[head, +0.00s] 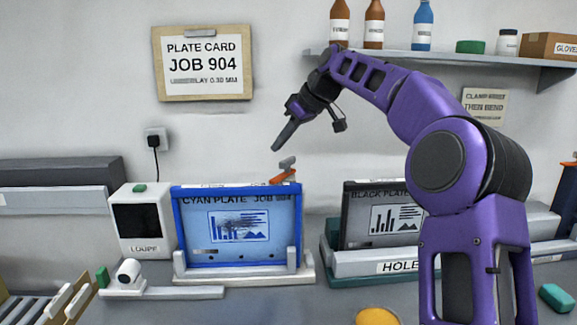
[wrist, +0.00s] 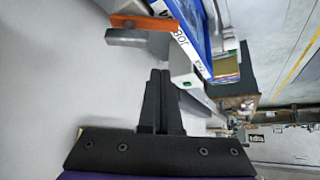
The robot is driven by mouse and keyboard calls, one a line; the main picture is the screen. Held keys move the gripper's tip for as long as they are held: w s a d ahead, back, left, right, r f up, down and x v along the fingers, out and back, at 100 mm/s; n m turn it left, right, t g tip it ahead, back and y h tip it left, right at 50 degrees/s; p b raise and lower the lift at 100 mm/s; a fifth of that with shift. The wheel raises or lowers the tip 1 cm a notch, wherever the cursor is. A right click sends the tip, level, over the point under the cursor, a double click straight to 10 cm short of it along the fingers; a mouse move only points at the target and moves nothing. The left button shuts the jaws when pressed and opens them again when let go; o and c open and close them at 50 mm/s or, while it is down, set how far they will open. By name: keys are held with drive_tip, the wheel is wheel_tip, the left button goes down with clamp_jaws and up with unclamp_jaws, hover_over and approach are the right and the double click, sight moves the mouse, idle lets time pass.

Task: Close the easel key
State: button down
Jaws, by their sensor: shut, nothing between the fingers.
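The easel key has an orange bar (head: 283,177) and a grey handle (head: 287,163) above it. It sits at the top edge of the blue-framed easel (head: 180,225), toward its right end, and the orange bar slants up to the right. The easel holds a cyan plate (head: 270,235). My gripper (head: 276,148) is shut and empty, pointing down and left, just above the key and apart from it in the head view. In the wrist view, the closed fingers (wrist: 160,74) lie below the key's grey handle (wrist: 128,39) and orange bar (wrist: 138,22).
A white loupe box (head: 153,238) stands left of the easel. A black plate (head: 365,225) stands in a holder to the right. A shelf (head: 440,58) with bottles is above my arm. The wall around my gripper is clear.

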drive_tip(key=a+f, duration=0.1)
drive_tip(key=f, duration=0.1)
drive_tip(key=w+a+f, duration=0.1)
drive_tip(key=f, duration=0.2)
drive_tip(key=w+f, duration=0.1)
drive_tip(key=f, duration=0.1)
drive_tip(key=shift+a+f, duration=0.35)
drive_tip(key=shift+a, duration=0.05)
drive_tip(key=shift+s+d+b, duration=0.3)
drive_tip(key=shift+s+d, duration=0.1)
drive_tip(key=shift+d, duration=0.05)
